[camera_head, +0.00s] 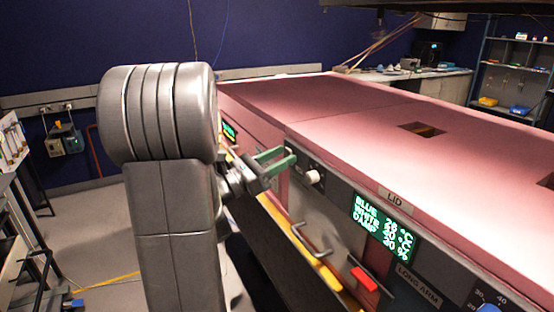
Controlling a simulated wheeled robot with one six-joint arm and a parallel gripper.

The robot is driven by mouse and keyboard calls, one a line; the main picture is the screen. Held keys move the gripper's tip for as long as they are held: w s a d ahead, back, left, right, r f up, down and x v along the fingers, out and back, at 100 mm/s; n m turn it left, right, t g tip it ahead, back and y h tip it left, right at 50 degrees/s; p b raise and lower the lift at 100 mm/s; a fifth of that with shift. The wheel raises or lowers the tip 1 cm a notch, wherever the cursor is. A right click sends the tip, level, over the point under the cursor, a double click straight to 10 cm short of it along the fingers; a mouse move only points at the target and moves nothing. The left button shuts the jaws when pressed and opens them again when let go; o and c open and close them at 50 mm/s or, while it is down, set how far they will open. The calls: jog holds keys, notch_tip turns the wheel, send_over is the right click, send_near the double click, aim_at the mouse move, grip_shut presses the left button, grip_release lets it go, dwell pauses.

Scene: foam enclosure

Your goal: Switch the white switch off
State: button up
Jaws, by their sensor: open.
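A small white switch (313,176) sticks out from the dark front panel of the pink foam enclosure, just below the lid's edge. My gripper (283,160) has green fingers, which are open and apart with nothing seen between them. It is just left of the white switch, close to the panel, and no contact shows. The exact depth gap between fingers and switch cannot be told. My grey arm hides part of the enclosure's left end.
The enclosure's pink lid (330,110) stretches back and right, with a square opening. Right of the switch is a green-lit display (383,227); lower are a metal handle (310,242), a red block (364,279) and a yellow strip (329,277). A blue knob (488,307) shows lower right.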

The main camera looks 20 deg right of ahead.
jog(key=shift+a, duration=0.1)
jog(key=b+v, duration=0.2)
jog(key=v, duration=1.1)
jog(key=shift+a, duration=0.3)
jog(key=shift+s, duration=0.15)
jog(key=p+x, duration=0.2)
jog(key=x, duration=1.1)
jog(key=shift+d, duration=0.4)
jog(key=shift+a, duration=0.1)
